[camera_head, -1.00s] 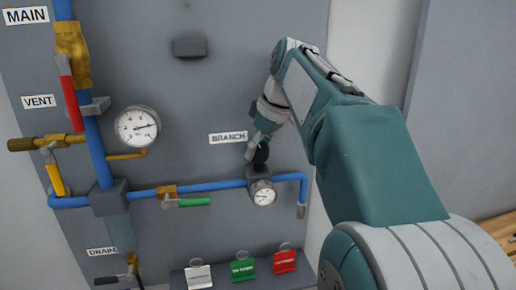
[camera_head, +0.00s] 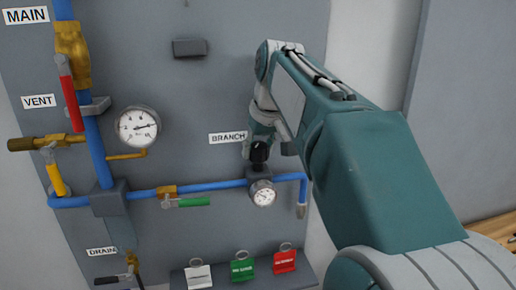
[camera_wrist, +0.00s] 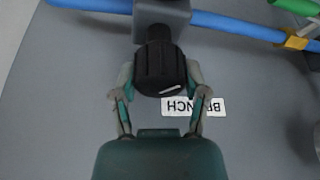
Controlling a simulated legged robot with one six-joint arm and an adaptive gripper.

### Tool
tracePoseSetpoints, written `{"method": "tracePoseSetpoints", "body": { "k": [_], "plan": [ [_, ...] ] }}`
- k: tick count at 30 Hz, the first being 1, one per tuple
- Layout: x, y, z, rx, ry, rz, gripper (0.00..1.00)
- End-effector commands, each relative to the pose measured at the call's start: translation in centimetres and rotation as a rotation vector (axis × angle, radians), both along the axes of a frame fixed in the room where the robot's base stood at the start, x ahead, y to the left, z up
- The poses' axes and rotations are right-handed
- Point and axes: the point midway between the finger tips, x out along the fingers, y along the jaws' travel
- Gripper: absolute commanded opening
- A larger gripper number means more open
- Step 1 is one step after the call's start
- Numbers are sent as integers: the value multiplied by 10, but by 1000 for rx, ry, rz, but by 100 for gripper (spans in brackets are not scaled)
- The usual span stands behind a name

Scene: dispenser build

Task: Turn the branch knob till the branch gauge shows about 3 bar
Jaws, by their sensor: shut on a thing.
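The branch knob (camera_head: 259,152) is black and ribbed and sits on a grey regulator block above the branch gauge. In the wrist view the branch knob (camera_wrist: 160,68) has a white pointer mark toward its lower right edge. My gripper (camera_wrist: 161,82) has one finger on each side of the knob and is shut on it. In the head view my gripper (camera_head: 250,150) partly shows beside the knob. The branch gauge (camera_head: 263,193) is a small round white dial just below; its needle points to the upper left, but its numbers are too small to read.
A larger gauge (camera_head: 138,127) is at the left. A green-handled valve (camera_head: 188,202) sits on the blue branch pipe (camera_head: 220,186). The red main handle (camera_head: 71,103) and yellow vent handle (camera_head: 56,180) stick out. White, green and red tags (camera_head: 285,260) hang below.

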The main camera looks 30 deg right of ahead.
Motion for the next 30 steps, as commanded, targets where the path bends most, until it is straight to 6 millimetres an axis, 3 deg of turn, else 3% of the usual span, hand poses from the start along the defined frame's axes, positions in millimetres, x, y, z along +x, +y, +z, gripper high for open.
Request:
{"method": "tracePoseSetpoints", "body": {
  "k": [9,10,12,25,30],
  "plan": [
    [0,0,-4,4,13,1,11],
    [0,0,-4,4,13,1,72],
    [0,0,-4,4,11,1,93],
    [-1,0,1,1,2,0,93],
    [-7,0,20,0,-2,0,93]
  ]
}}
